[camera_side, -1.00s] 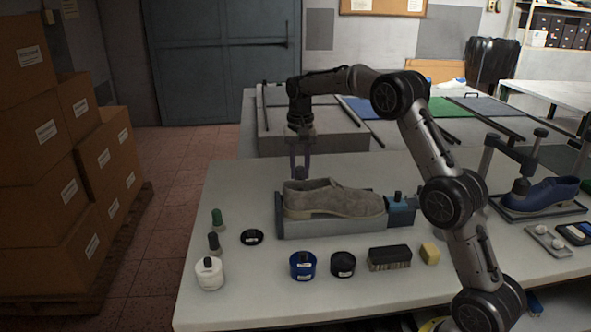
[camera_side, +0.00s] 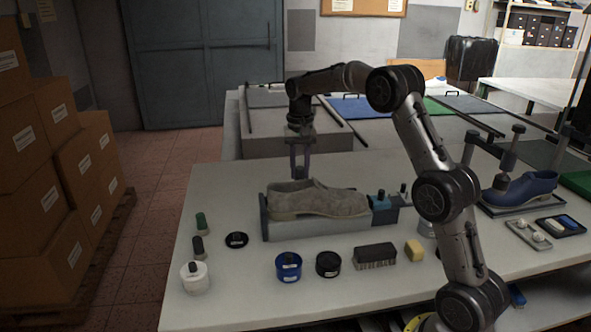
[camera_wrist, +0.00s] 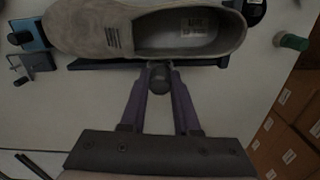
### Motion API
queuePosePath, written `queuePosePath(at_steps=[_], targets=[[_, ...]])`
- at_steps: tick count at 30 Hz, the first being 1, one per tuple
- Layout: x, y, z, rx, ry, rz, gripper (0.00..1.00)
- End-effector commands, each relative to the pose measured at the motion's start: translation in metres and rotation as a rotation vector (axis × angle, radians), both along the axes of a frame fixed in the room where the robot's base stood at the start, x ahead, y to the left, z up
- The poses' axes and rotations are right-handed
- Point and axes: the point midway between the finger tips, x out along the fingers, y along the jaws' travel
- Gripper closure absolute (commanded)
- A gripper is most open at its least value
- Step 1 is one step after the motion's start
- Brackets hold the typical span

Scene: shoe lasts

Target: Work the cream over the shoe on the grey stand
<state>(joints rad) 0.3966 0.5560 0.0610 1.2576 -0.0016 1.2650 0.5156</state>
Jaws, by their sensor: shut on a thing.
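A grey-beige shoe (camera_side: 330,201) lies on the grey stand (camera_side: 310,229), its toe to the right in the side view. In the wrist view the shoe (camera_wrist: 90,28) shows from above, with its opening at the right. My gripper (camera_side: 301,172) points down at the far side of the stand, near the rear half of the shoe. In the wrist view my gripper (camera_wrist: 159,72) is shut on a small dark round-ended piece (camera_wrist: 159,80), close beside the shoe and stand. I cannot tell whether it touches them. No cream can be made out on the shoe.
A blue jar (camera_side: 288,267), a black tin (camera_side: 328,264), a brush (camera_side: 375,255) and a yellow sponge (camera_side: 414,250) stand in front. A white jar (camera_side: 195,277), small bottles and a black disc (camera_side: 237,240) are at left. A blue shoe (camera_side: 520,188) stands at right.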

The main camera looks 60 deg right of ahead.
Motion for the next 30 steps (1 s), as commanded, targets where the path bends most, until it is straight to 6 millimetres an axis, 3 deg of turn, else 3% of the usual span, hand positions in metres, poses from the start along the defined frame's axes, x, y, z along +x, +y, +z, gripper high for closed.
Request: queuePosePath(at_steps=[8,30], targets=[[-0.009,-0.009,0.0,0.0,0.001,0.0,1.0],[0.016,0.015,0.0,-0.001,-0.001,0.001,1.0]])
